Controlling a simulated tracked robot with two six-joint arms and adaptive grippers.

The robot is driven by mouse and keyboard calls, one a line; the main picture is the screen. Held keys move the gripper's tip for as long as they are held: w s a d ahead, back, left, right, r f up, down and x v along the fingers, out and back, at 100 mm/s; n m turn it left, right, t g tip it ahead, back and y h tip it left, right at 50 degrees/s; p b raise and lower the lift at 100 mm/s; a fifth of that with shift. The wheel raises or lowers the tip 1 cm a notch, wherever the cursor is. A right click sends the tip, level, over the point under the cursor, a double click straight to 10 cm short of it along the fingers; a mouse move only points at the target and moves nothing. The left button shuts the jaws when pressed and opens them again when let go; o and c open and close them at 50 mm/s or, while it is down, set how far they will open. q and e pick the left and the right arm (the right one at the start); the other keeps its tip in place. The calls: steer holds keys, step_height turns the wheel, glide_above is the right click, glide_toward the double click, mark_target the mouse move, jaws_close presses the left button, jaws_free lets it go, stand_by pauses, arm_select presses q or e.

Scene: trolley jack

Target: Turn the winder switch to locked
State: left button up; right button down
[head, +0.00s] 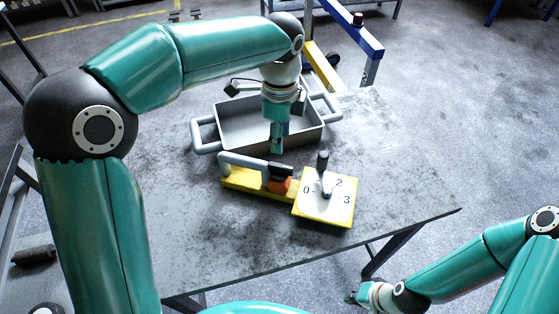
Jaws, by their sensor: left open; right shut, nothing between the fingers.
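The winder switch appears to be the square white dial plate with yellow sides (340,213) on the table. I read 0 at its left, 2 at upper right and 3 at right. I see no label reading locked. My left gripper (277,147) is open and points down, left of and behind the lever, apart from it. My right gripper (358,297) is shut and empty, low beyond the table's front edge.
A grey tray with side handles (204,134) stands behind. The table (400,175) is clear on the right and front left.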

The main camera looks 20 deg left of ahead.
mark_target(279, 166)
arm_select(q)
step_height(279, 166, down, 10)
steer(key=shift+s+r, duration=0.1)
steer(key=shift+r, duration=0.05)
stand_by(0.3)
jaws_close()
steer(key=shift+a, duration=0.15)
steer(key=shift+s, duration=0.1)
